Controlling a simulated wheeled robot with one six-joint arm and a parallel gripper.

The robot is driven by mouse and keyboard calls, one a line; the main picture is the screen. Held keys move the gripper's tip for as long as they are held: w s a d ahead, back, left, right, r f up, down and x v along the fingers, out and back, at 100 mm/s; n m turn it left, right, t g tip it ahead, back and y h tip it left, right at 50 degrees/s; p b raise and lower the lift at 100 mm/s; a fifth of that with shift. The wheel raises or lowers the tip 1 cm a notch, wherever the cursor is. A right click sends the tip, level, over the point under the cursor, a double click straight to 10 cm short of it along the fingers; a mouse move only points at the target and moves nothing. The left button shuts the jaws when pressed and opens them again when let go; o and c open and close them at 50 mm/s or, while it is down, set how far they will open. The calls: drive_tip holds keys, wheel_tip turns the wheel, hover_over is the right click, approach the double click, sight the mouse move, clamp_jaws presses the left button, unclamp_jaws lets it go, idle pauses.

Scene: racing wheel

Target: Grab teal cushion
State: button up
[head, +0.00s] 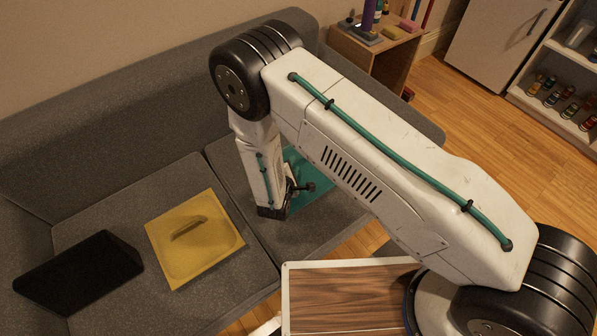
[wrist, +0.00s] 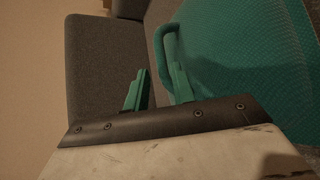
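The teal cushion (head: 318,192) lies on the right seat of the grey sofa, partly hidden behind my arm in the head view. In the wrist view the teal cushion (wrist: 240,55) fills the right side, and its raised handle (wrist: 164,42) stands along its left edge. My gripper (wrist: 158,82) shows two teal fingers with a clear gap between them, so it is open. The fingertips are close to the handle; I cannot tell whether they touch it. In the head view my gripper (head: 299,187) is small, dark and partly hidden beside the cushion.
A yellow cushion (head: 205,260) with a handle and a black cushion (head: 80,272) lie on the left sofa seat (head: 130,205). The sofa backrest (head: 110,145) rises behind. A wooden side table (head: 376,50) with small items stands beyond the sofa.

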sight(298, 162)
drive_tip(key=x, duration=0.7)
drive_tip(key=shift+w+d+f, duration=0.15)
drive_tip(key=shift+w, duration=0.05)
clamp_jaws()
